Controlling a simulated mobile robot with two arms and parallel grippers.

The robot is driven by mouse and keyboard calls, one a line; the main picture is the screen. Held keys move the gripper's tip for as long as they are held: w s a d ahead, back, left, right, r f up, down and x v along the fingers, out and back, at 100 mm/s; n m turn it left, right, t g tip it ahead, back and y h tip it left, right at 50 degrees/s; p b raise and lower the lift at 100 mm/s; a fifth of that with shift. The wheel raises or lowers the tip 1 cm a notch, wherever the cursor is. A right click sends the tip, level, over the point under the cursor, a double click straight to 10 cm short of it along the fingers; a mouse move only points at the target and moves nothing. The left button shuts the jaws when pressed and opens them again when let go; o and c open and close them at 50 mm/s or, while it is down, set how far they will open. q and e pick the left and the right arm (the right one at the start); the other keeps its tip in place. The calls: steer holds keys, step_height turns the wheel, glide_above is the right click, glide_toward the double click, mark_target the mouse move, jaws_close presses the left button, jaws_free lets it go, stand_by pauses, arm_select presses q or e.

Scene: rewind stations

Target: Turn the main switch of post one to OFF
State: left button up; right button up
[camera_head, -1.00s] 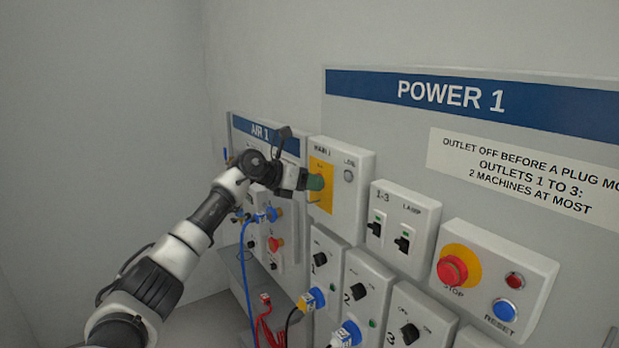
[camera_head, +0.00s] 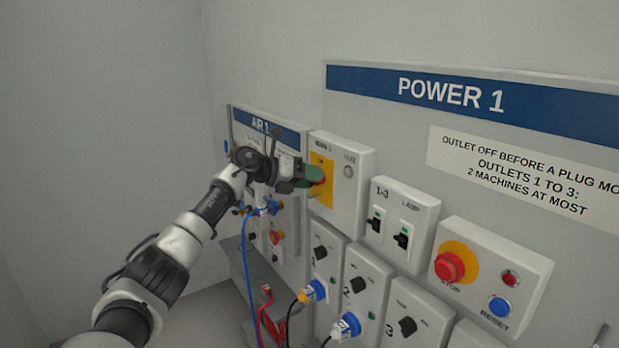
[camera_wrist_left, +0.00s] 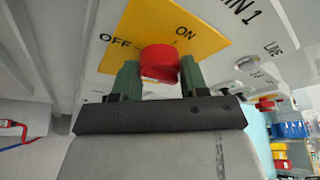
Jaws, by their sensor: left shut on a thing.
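The main switch of post one is a red knob (camera_wrist_left: 159,62) on a yellow plate (camera_wrist_left: 150,22) marked OFF and ON. My left gripper (camera_wrist_left: 160,77) has its green fingers on both sides of the knob, shut on it. The knob's pointer is not visible, so its exact setting cannot be read. In the head view, the left gripper (camera_head: 301,177) reaches the yellow plate (camera_head: 322,195) from the left, and a small red part of the knob (camera_head: 319,180) shows beyond the fingers. My right gripper is not in view.
Right of the main switch are the 1-3 and lamp switch box (camera_head: 402,222) and the red stop button (camera_head: 449,266). Outlet boxes with rotary knobs (camera_head: 357,285) and plugged cables sit below. The AIR 1 panel (camera_head: 265,130) is behind my wrist.

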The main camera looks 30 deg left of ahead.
arm_select(q)
steer(key=o, duration=0.9)
steer(key=b+v, duration=0.4)
steer(key=v, duration=0.6)
steer(key=shift+s+a+r+b, duration=0.1)
steer(key=shift+s+a+b, duration=0.15)
steer(key=shift+s+b, duration=0.05)
